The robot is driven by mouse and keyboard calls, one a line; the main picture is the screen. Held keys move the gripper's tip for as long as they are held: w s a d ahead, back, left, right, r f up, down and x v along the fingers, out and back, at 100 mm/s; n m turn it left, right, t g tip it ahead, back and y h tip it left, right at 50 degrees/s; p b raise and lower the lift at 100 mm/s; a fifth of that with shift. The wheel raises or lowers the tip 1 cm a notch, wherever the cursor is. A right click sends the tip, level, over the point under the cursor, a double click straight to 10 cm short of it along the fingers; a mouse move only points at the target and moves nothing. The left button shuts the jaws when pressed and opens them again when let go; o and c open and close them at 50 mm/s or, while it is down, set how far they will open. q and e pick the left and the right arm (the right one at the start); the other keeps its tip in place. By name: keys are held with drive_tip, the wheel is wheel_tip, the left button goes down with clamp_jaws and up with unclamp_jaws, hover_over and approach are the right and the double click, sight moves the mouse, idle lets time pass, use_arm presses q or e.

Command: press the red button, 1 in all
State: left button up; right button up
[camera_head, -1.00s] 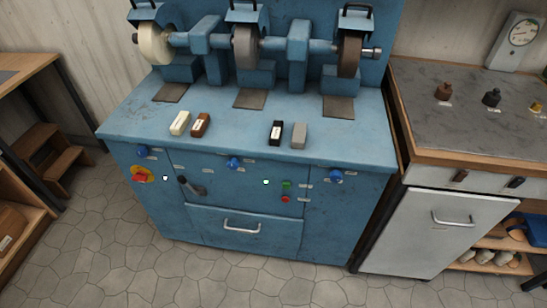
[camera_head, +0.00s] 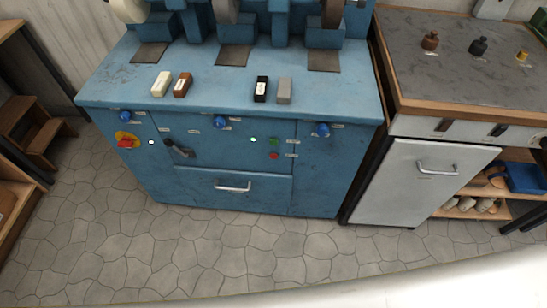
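The small red button (camera_head: 274,156) is on the front panel of the blue grinding machine (camera_head: 235,188), just below a green button (camera_head: 274,142). A larger red knob (camera_head: 126,142) on a yellow plate is at the panel's left end. Neither of my grippers is in view, and nothing covers the red button.
A dark lever (camera_head: 178,149) and several blue knobs stick out from the panel. A drawer with a metal handle (camera_head: 232,188) is below the buttons. A white cabinet (camera_head: 415,190) stands to the right. The tiled floor (camera_head: 210,245) before the machine is clear.

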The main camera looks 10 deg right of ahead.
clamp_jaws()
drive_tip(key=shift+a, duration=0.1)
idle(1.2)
